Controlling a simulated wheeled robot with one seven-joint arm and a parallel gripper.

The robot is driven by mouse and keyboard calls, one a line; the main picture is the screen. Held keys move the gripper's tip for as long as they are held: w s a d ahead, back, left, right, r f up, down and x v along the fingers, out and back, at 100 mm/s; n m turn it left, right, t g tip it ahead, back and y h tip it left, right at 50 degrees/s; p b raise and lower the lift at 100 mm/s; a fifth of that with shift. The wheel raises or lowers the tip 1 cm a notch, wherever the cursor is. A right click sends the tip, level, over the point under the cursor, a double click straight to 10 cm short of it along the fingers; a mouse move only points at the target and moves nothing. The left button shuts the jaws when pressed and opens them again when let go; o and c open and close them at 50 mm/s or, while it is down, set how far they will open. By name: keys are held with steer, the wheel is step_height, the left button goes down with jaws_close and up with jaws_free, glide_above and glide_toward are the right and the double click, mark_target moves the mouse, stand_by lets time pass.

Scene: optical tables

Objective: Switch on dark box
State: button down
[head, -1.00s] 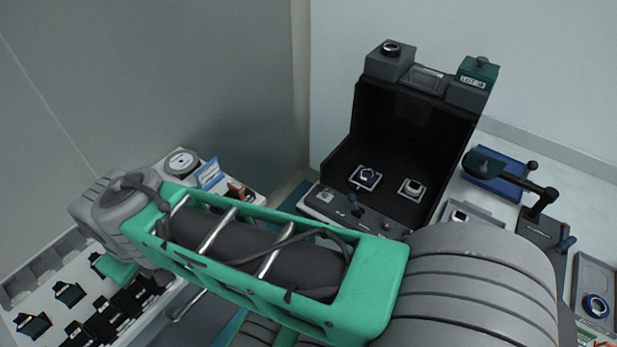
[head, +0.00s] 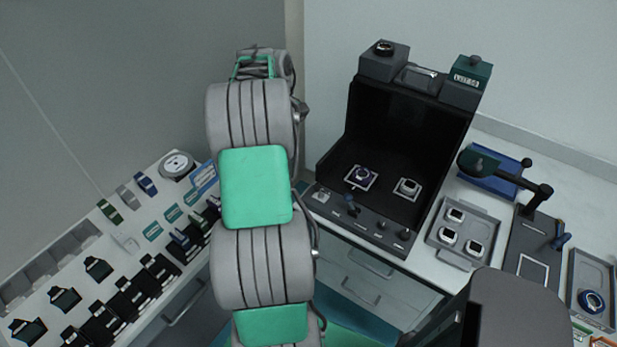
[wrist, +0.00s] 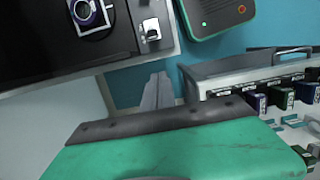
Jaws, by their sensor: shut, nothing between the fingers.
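The dark box (head: 412,125) is a black open-fronted enclosure on the white table, with a sloped grey control panel (head: 375,222) along its front edge. Inside lie a purple-ringed optic (head: 362,174) and a second mounted piece (head: 407,187). In the wrist view, my gripper (wrist: 158,88) is shut and empty, below the panel's corner with the pale part (wrist: 150,30) and apart from it. In the head view my arm hides the gripper.
A tray (head: 462,232) with white mounted parts and a black stand arm (head: 515,185) are right of the box. A left table (head: 60,275) holds several dark holders. A green-edged device with a red button (wrist: 215,12) shows in the wrist view.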

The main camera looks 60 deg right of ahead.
mark_target(317, 187)
steer(key=shift+s+a+f+p, duration=0.15)
steer(key=shift+s+f+p, duration=0.15)
steer(key=shift+s+f, duration=0.8)
steer(key=shift+s+a+f+p, duration=0.1)
steer(key=shift+s+f+p, duration=0.4)
steer(key=shift+f, duration=1)
steer(key=shift+s+a+f+p, duration=0.1)
steer(key=shift+s+a+f, duration=0.05)
steer(key=shift+s+f, duration=1)
steer(key=shift+w+f, duration=0.15)
